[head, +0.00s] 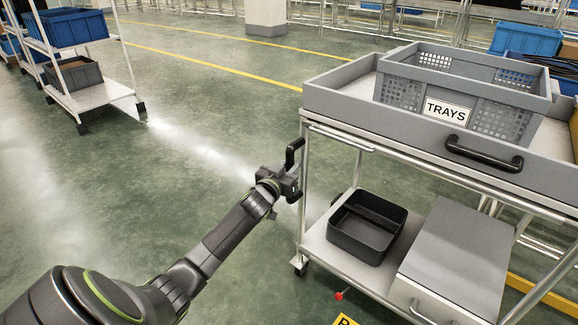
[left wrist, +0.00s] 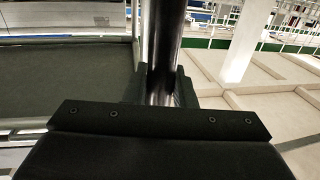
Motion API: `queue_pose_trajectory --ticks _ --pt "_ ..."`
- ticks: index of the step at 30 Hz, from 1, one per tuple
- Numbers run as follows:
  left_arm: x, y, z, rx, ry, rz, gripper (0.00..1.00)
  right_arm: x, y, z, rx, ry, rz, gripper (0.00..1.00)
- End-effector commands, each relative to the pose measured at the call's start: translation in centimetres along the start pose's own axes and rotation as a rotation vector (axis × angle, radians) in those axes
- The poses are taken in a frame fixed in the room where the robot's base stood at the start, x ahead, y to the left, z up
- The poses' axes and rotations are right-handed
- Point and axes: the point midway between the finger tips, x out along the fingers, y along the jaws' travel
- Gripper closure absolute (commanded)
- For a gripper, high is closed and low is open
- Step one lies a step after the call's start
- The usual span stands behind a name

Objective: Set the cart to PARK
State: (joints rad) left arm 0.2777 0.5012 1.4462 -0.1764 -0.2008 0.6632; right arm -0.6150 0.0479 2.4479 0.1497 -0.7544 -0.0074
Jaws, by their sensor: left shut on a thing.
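The cart (head: 345,105) stands at the right of the head view, with a grey top and silver legs. A red-knobbed lever (head: 340,296) sticks out low at the cart's near side. Below it, a yellow label (head: 345,320) is cut off by the frame edge, with only part of a letter showing. My left gripper (head: 292,178) is at the cart's left end, shut on a black upright handle (head: 293,152). In the left wrist view the dark, shiny bar of the handle (left wrist: 165,45) runs between the fingers (left wrist: 160,88). My right gripper is not in view.
A grey crate labelled TRAYS (head: 405,90) sits on the cart top. A black bin (head: 372,250) and a grey drawer box (head: 450,255) are on its lower shelf. A white rack (head: 105,95) with bins stands far left. Open green floor lies between them.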

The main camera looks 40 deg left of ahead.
Motion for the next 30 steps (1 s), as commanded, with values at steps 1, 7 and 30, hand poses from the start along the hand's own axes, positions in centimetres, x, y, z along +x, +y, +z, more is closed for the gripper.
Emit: queue_pose_trajectory --ticks 1,7,30 --pt "-0.01 -0.11 0.12 0.0 -0.003 -0.002 1.0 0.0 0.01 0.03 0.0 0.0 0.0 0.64" --pt "0.02 -0.21 0.09 0.001 -0.004 -0.004 1.0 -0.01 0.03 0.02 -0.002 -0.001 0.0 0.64" --pt "-0.77 -0.17 0.06 0.003 -0.003 -0.002 0.57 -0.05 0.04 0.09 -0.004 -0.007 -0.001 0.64"
